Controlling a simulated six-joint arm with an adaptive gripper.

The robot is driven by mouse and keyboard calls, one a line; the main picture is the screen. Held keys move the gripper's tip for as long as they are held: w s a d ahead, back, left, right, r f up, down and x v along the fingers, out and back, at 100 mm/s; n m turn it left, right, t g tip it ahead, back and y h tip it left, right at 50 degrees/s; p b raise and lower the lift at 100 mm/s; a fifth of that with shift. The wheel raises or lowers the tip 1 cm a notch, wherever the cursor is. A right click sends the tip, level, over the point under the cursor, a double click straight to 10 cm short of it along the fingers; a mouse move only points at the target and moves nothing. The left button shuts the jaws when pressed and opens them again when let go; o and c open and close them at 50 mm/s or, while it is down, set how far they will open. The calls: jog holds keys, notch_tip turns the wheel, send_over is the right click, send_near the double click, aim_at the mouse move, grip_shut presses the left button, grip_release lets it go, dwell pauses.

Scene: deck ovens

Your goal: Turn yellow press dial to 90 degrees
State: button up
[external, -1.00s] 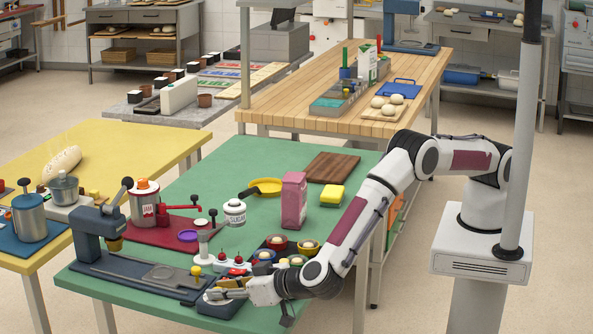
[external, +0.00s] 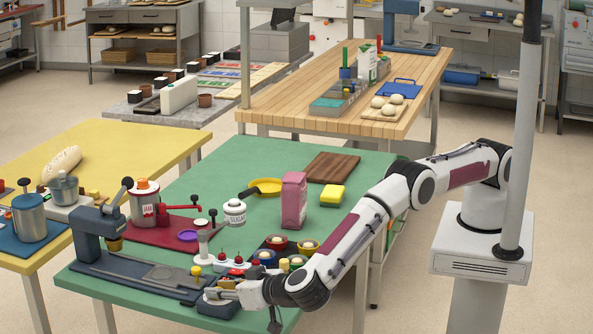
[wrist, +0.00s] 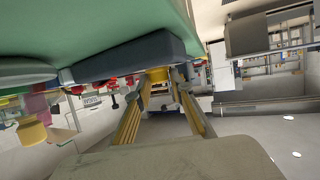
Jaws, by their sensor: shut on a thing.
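The yellow press dial (wrist: 157,75) shows in the wrist view between my fingertips, at the edge of a dark blue-grey base (wrist: 130,58). My gripper (wrist: 158,82) is shut on the dial, with its yellow-padded fingers on either side. In the external view my gripper (external: 216,292) is low at the front edge of the green table (external: 150,292), at the right end of the dark press base (external: 130,272). The dial is largely hidden by the fingers there, and its angle cannot be read.
A small yellow knob (external: 196,270) stands just behind my gripper. A grey stand (external: 203,243), red-knobbed switches (external: 238,259) and several small bowls (external: 277,242) are close by. The blue press column (external: 88,232) rises at the left.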

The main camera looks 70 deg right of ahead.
jog(key=shift+s+a+m+h, duration=0.25)
jog(key=shift+a+m+h, duration=0.05)
grip_shut()
jog(key=o, duration=1.1)
grip_release()
jog(key=shift+d, duration=0.1)
jog(key=v, duration=1.2)
jog(key=shift+w, duration=0.15)
